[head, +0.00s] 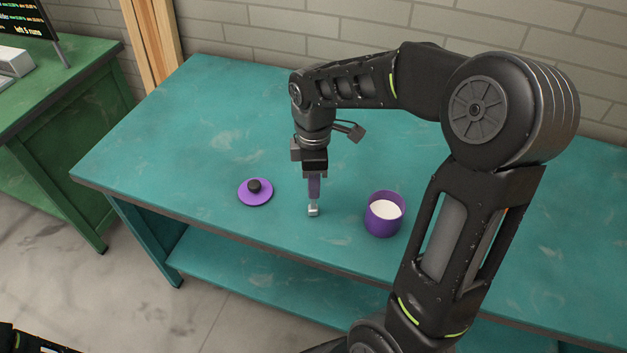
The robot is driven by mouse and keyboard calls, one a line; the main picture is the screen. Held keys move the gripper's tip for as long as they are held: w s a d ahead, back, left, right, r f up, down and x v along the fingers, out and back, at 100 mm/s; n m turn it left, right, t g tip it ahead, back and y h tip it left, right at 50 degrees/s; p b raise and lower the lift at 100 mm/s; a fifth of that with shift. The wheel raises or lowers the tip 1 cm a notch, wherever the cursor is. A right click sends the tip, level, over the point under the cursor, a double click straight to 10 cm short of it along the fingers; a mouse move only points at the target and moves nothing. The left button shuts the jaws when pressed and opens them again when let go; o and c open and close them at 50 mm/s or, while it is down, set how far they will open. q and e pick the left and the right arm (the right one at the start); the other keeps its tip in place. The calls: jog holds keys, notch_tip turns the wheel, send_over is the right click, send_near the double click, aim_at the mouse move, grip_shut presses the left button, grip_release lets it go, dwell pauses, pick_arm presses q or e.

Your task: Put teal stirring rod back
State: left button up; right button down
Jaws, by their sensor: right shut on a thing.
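My right gripper (314,172) points straight down over the teal table (215,105). I cannot tell whether the tip touches the tabletop. A purple cup (383,222) with white contents stands open to the right of the tool. A round purple lid (255,197) with a black knob lies flat to its left. My left gripper is not in view.
A green table (75,80) stands at the far left, with a screen (28,20) and a pale device (14,65). A brick wall (270,30) and a wooden post (152,40) are behind. The tabletop's left part is clear. My right arm covers much of the right side.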

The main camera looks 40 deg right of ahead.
jog(key=shift+f, duration=0.25)
jog(key=c, duration=1.3)
grip_release()
jog(key=shift+r, duration=0.1)
notch_tip(320, 180, up, 12)
jog(key=shift+r+b, duration=0.15)
jog(key=shift+b, duration=0.2)
